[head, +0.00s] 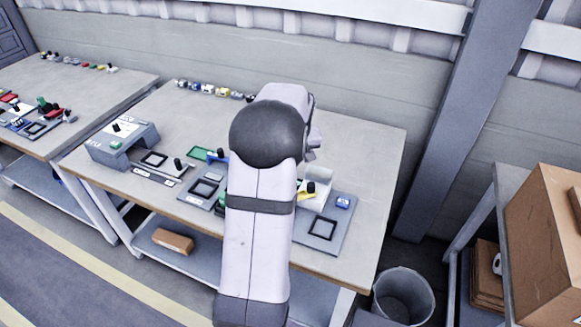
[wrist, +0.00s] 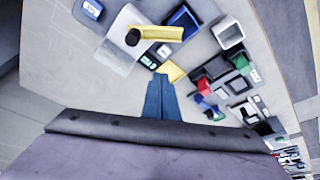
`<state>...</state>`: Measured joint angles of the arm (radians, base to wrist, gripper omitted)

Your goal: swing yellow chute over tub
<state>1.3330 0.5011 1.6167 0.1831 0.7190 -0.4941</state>
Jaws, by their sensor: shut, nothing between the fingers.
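The yellow chute (wrist: 160,33) lies near the top of the wrist view, with a black knob (wrist: 132,37) at its left end. Its right end meets the near edge of a blue open tub (wrist: 183,17) in the picture; I cannot tell whether it hangs over it. A yellow square (wrist: 174,71) lies nearer my gripper. My gripper (wrist: 161,80) points down, shut and empty, apart from the chute. In the head view, a bit of the yellow chute (head: 305,197) shows beside my arm, which hides my gripper and the tub.
A pale open box (wrist: 228,32) stands right of the blue tub. Red, green and black fixtures (wrist: 225,75) stand at the right. A grey plate (head: 345,228) with a black square frame lies right of my arm. The table's right side (head: 375,165) is clear.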

